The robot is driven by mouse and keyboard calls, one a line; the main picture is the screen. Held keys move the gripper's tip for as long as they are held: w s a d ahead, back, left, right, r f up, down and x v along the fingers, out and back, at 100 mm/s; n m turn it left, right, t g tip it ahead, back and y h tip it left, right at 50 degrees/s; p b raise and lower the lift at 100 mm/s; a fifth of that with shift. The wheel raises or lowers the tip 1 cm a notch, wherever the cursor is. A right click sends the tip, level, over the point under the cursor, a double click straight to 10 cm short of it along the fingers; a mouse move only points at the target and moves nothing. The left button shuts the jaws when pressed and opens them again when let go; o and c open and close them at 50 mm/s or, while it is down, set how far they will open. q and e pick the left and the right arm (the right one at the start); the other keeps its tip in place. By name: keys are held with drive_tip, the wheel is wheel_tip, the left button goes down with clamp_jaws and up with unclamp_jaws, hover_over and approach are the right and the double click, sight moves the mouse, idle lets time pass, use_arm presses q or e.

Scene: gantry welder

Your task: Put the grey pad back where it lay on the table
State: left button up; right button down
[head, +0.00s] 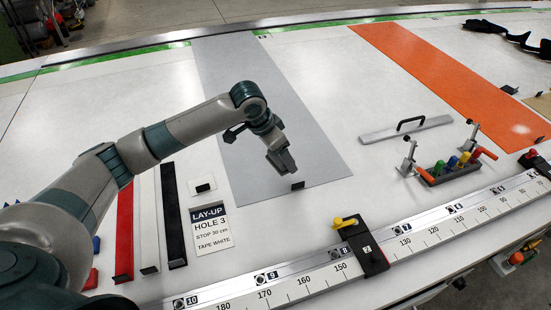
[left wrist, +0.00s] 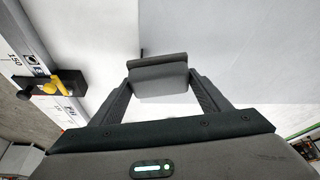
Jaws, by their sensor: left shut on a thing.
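The grey pad (left wrist: 158,80) is a small block with a darker edge, held between the two fingers of my left gripper (left wrist: 160,92) in the left wrist view. In the head view my left gripper (head: 280,155) points down over the near end of a long grey strip (head: 240,75) on the white table (head: 345,85). The pad is small there and hard to tell from the fingers. I cannot tell whether it touches the surface. My right gripper is not in view.
A small black piece (head: 298,185) sits at the strip's near end. A lay-up card (head: 212,230) and red, white and black bars lie left. A scale rail (head: 300,280) with a black stop (head: 364,248) runs along the front. A handled plate (head: 406,129) and tool tray (head: 452,170) stand right.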

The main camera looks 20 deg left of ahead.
use_arm(q)
drive_tip(key=s+d+r+n+y+b, duration=0.1)
drive_tip(key=s+d+n+y+b, duration=0.1)
drive_tip(key=s+n+b, duration=0.5)
drive_tip(key=s+b, duration=0.2)
drive_tip(key=s, duration=0.1)
drive_tip(key=shift+s+d+r+t+y, duration=0.15)
drive_tip(key=shift+s+d+t+y, duration=0.05)
drive_tip(key=shift+d+t+y, duration=0.1)
drive_tip(key=shift+d, duration=0.1)
